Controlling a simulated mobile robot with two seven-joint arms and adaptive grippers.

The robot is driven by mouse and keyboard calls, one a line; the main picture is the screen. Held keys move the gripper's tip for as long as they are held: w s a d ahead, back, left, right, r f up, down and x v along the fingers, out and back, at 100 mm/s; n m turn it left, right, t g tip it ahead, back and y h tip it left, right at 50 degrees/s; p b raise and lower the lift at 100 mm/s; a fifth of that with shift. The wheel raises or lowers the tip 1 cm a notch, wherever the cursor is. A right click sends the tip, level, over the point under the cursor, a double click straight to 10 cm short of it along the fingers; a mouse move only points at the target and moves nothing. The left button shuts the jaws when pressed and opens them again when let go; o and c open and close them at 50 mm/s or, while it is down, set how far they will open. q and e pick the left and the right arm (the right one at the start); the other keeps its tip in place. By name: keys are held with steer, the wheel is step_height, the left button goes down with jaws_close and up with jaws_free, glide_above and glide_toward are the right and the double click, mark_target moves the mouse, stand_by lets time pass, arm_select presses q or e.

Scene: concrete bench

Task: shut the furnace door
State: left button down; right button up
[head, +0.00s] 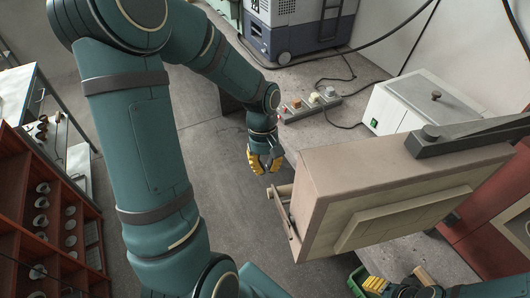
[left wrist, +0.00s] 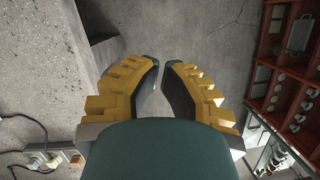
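The furnace door (head: 345,185) is a thick beige slab standing open. Its stepped inner face (head: 400,220) is turned toward the front of the head view. A dark hinge arm (head: 475,135) runs from its top to the right. The door handle (head: 283,212) is a bar on the door's left side. My left gripper (head: 266,162) is just behind and left of the handle, apart from it. In the left wrist view its fingers (left wrist: 162,65) are a little apart, with nothing between them. My right gripper (head: 392,286) is partly visible at the bottom edge, below the door; its opening is unclear.
The reddish furnace body (head: 500,220) is at the right. A white box (head: 425,103) and a power strip (head: 308,104) with cables lie behind the door. A red rack (head: 45,215) stands at the left. Bare concrete is clear left of the handle.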

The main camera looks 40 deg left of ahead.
arm_select(q)
steer(key=shift+s+d, duration=0.65)
steer(key=shift+d, duration=0.2)
steer(key=shift+s+d, duration=0.6)
steer(key=shift+d, duration=0.2)
steer(key=shift+d+f, duration=0.1)
steer(key=shift+d, duration=0.05)
